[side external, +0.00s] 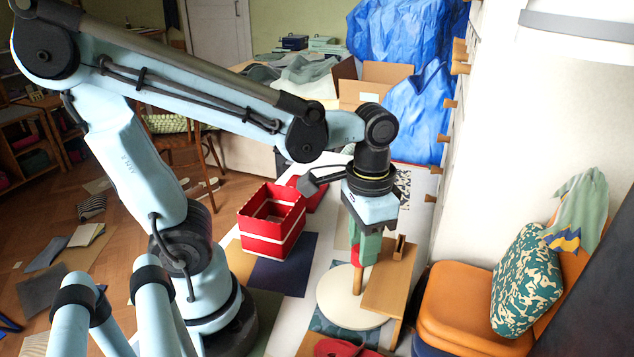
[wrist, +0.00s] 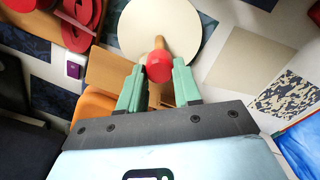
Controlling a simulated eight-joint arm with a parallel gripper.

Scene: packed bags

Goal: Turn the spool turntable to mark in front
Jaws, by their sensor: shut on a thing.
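The turntable (side external: 335,312) is a round cream disc on the white table, and it fills the top middle of the wrist view (wrist: 185,25). A wooden post (side external: 357,281) stands up from it, topped by a red knob (wrist: 159,67). My gripper (wrist: 158,82) is above the disc, with its green fingers on either side of the red knob and shut on it. It points down in the side view (side external: 364,245), where the fingers partly hide the knob. I cannot make out a mark on the disc.
A wooden stand (side external: 392,285) is close to the disc's right side. Red spools (wrist: 85,15) lie on a wooden surface beyond it, near a small purple block (wrist: 73,69). A red crate (side external: 272,222) stands at the left. An orange padded seat (side external: 470,305) is at the right.

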